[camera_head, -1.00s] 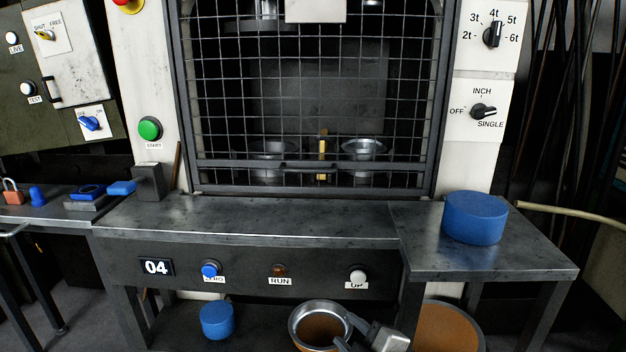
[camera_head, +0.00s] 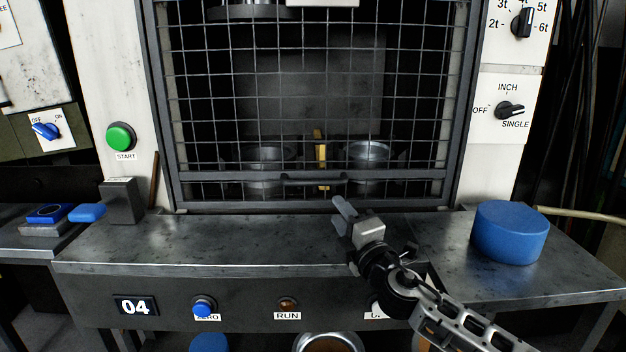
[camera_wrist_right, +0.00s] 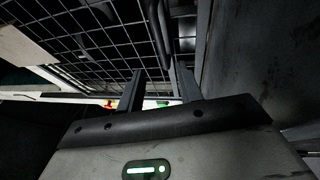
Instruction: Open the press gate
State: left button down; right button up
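The press gate is a dark framed wire mesh (camera_head: 310,110) across the front of the press, and it is down. Its handle (camera_head: 313,181) is a dark bar on the lower rail. My right gripper (camera_head: 340,206) is in front of the gate's bottom edge, just right of and below the handle, above the bench. In the right wrist view my right gripper (camera_wrist_right: 159,72) has its two fingers apart, with nothing clearly between them. The mesh (camera_wrist_right: 85,35) fills the upper left there. My left gripper is not in view.
A blue cylinder (camera_head: 510,232) stands on the bench's right part. A grey block (camera_head: 122,200) stands at the left. Behind the mesh are two metal pots (camera_head: 367,154) and a yellow upright piece (camera_head: 321,160). The bench top (camera_head: 220,240) is clear in the middle.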

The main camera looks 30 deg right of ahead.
aim_at(317, 185)
jog(key=x, duration=1.2)
jog(key=shift+w+f+p, duration=0.1)
jog(key=shift+w+p, duration=0.2)
grip_shut()
